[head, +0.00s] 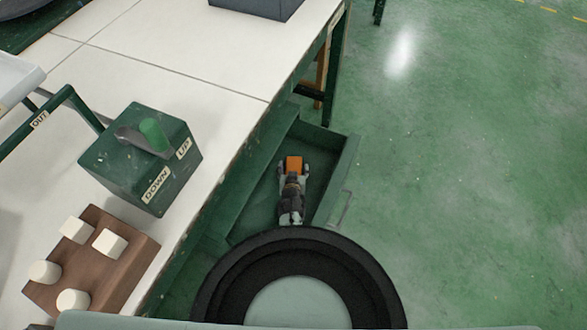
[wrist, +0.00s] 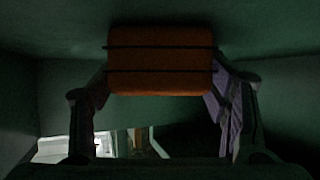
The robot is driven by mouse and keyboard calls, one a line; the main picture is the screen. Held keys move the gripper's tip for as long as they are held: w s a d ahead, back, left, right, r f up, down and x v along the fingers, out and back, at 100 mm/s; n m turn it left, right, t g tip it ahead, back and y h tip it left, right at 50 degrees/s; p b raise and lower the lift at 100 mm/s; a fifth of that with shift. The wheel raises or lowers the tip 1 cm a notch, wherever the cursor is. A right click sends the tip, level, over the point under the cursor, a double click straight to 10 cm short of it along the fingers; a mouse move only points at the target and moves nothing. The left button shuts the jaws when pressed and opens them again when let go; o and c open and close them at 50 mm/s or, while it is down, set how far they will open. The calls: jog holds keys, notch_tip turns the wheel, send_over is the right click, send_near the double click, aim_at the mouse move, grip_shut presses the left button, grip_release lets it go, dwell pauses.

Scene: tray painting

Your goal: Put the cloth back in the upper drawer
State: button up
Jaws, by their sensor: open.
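An orange block-shaped bundle with two dark bands, which looks like the folded cloth (head: 293,163), lies in the open green drawer (head: 338,172) under the table's right side. In the wrist view the cloth (wrist: 160,62) fills the space between the fingertips. My gripper (head: 293,172) reaches down into the drawer, fingers open on either side of the cloth. The finger pads look close to its sides; whether they touch is not clear. My arm hides the near part of the drawer. Whether another drawer lies below cannot be seen.
A white-topped table (head: 175,70) runs along the left. On it stand a green UP/DOWN lever box (head: 140,160), a brown block with white pegs (head: 95,265) and a grey box (head: 255,6). The green floor (head: 460,180) to the right is clear.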

jog(key=shift+r+p, duration=0.3)
jog(key=p+v, duration=0.6)
jog(key=v, duration=0.4)
jog(key=shift+s+r+p, duration=0.25)
jog(key=shift+s+p, duration=0.1)
jog(key=shift+s+r, duration=0.15)
jog(key=shift+s, duration=0.35)
